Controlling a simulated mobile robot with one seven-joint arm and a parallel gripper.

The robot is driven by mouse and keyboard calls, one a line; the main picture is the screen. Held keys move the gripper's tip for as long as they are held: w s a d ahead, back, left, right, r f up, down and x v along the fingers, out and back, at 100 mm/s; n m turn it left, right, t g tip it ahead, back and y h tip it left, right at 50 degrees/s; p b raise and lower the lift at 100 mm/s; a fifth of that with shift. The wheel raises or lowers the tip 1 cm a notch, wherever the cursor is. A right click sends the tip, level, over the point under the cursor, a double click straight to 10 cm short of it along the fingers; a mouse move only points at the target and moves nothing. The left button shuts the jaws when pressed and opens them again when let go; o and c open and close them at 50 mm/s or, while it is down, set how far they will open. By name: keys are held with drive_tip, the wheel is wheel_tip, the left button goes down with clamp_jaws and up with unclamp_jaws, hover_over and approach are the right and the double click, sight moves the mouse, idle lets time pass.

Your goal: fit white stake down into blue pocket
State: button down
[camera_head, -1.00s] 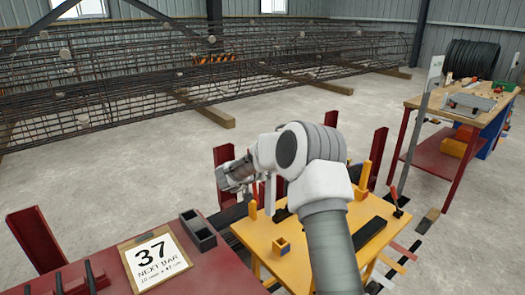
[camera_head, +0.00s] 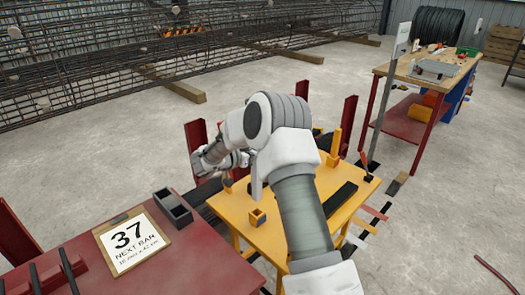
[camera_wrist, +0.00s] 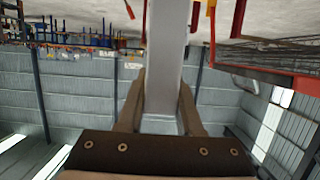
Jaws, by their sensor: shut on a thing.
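The white stake (camera_head: 256,180) hangs upright beside my arm in the head view, above the yellow table (camera_head: 228,207). In the wrist view the stake (camera_wrist: 168,60) runs up the picture from between the two fingers. My gripper (camera_wrist: 163,90) is shut on it. In the head view my gripper (camera_head: 243,159) is small and partly hidden by my arm. The stake's lower end is above the table, apart from the box.
A yellow post (camera_head: 335,146) stands at the table's back, and a black bar (camera_head: 340,199) lies at its right. A red bench (camera_head: 190,258) with a number card (camera_head: 131,243) and a grey two-cell holder (camera_head: 172,207) is at left. Dark red posts (camera_head: 347,122) rise behind.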

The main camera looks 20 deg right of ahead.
wheel_tip(320, 180, down, 6)
drive_tip(key=shift+r+b, duration=0.15)
drive_tip(key=shift+b, duration=1.1)
drive_tip(key=shift+r+p, duration=0.1)
drive_tip(key=shift+p, duration=0.7)
idle(0.8)
wheel_tip(320, 180, down, 7)
drive_tip(key=b, duration=0.3)
idle(2.5)
drive_tip(key=c, duration=0.7)
unclamp_jaws()
drive_tip(key=shift+r, duration=0.15)
drive_tip(key=shift+o, duration=1.1)
drive_tip(key=p+v, duration=0.2)
drive_tip(key=v, duration=1.5)
drive_tip(key=shift+a, duration=0.2)
